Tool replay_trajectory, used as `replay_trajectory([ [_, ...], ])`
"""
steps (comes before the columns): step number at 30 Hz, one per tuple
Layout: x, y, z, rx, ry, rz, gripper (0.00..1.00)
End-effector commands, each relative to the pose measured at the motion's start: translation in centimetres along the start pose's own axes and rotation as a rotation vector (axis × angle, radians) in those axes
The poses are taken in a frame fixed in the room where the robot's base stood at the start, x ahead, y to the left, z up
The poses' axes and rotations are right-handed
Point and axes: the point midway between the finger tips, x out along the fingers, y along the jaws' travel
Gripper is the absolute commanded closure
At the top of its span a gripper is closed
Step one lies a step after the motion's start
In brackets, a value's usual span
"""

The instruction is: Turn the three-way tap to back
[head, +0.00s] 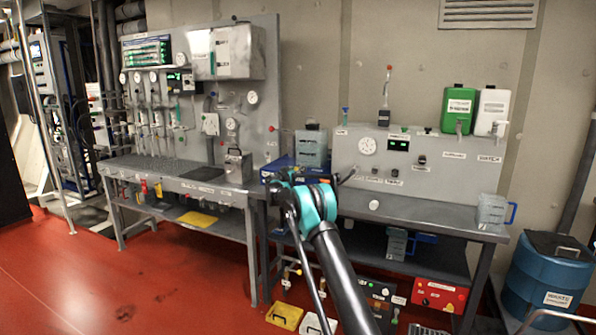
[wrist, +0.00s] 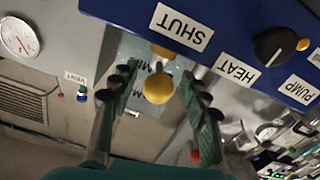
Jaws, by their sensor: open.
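In the wrist view a yellow ball-ended handle (wrist: 160,88) sticks out from a blue panel (wrist: 225,22), close to the white SHUT label (wrist: 181,24). It appears to be the tap's handle. My gripper (wrist: 163,80) is open, with one green-padded finger on each side of the yellow ball. Gaps show on both sides, and I cannot tell how deep the ball sits between the fingers. The picture is upside down. In the head view the blue unit (head: 277,170) stands on the bench, partly behind my arm; my gripper and the handle are hidden there.
On the blue panel a black knob (wrist: 273,43) sits near the HEAT label (wrist: 235,70) and PUMP label (wrist: 296,88). A clear jug (head: 312,149) stands close behind my arm. A grey panel with a round gauge (head: 368,146) is to the right. The red floor is open at left.

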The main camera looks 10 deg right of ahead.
Motion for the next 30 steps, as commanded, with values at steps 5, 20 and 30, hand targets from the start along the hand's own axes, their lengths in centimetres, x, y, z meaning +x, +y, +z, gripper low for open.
replay_trajectory([
  [5,0.82,0.1,0.01,0.0,0.0,0.001,0.54],
  [20,0.85,0.09,0.02,0.0,0.0,0.001,0.82],
  [30,0.84,0.08,0.02,0.0,0.0,0.001,1.0],
])
